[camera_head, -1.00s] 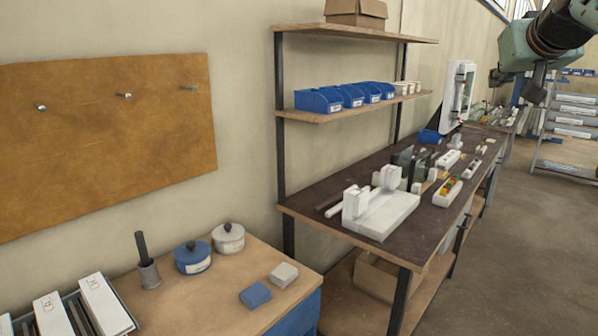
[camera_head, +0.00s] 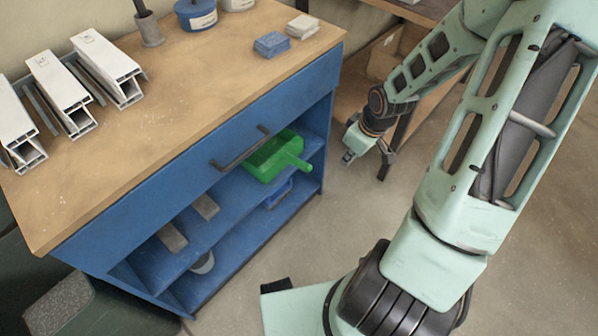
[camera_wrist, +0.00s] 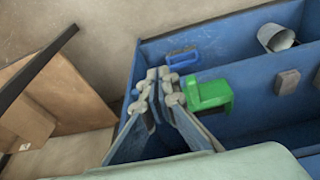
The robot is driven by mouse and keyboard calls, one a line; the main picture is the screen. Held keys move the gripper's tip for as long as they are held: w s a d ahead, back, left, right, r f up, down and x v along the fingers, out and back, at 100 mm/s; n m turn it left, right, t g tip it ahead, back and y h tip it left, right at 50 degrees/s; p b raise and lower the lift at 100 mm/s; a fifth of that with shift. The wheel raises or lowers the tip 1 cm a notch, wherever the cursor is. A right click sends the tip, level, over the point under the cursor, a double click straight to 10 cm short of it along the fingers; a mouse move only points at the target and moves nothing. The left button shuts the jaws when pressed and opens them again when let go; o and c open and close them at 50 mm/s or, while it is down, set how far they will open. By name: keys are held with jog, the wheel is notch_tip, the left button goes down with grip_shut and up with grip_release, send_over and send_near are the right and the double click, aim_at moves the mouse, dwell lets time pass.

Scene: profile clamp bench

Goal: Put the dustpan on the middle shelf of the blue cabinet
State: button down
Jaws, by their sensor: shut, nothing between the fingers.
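A green dustpan (camera_head: 276,158) lies at the right end of the middle shelf (camera_head: 207,236) of the blue cabinet (camera_head: 190,190), below the drawer. Its handle points outward, over the shelf's front edge. My gripper (camera_head: 350,155) is to the right of the cabinet's open front, apart from the dustpan. In the wrist view my gripper (camera_wrist: 161,80) has its fingers together and empty, and the dustpan (camera_wrist: 208,95) shows just to their right. No contact between them is visible in the head view.
Two grey blocks (camera_head: 205,206) sit farther left on the middle shelf. A blue item (camera_head: 278,193) and a pale cup (camera_head: 203,263) are on the bottom level. The drawer handle (camera_head: 240,148) juts out above. A workbench stands behind my gripper; the floor before the cabinet shows clear.

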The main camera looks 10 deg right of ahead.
aim_at(296, 161)
jog(key=w+a+f+b, duration=0.4)
jog(key=a+f+b, duration=0.3)
jog(key=f, duration=0.4)
jog(key=shift+a+f+n+y, duration=0.15)
jog(key=shift+a+n+y, duration=0.25)
jog(key=w+a, duration=0.1)
jog(key=w, duration=0.1)
jog(key=w+a, duration=0.3)
jog(key=w, duration=0.1)
jog(key=shift+w+a, duration=0.25)
jog(key=shift+a, duration=0.15)
jog(key=shift+s+d, duration=0.1)
jog(key=shift+s, duration=0.05)
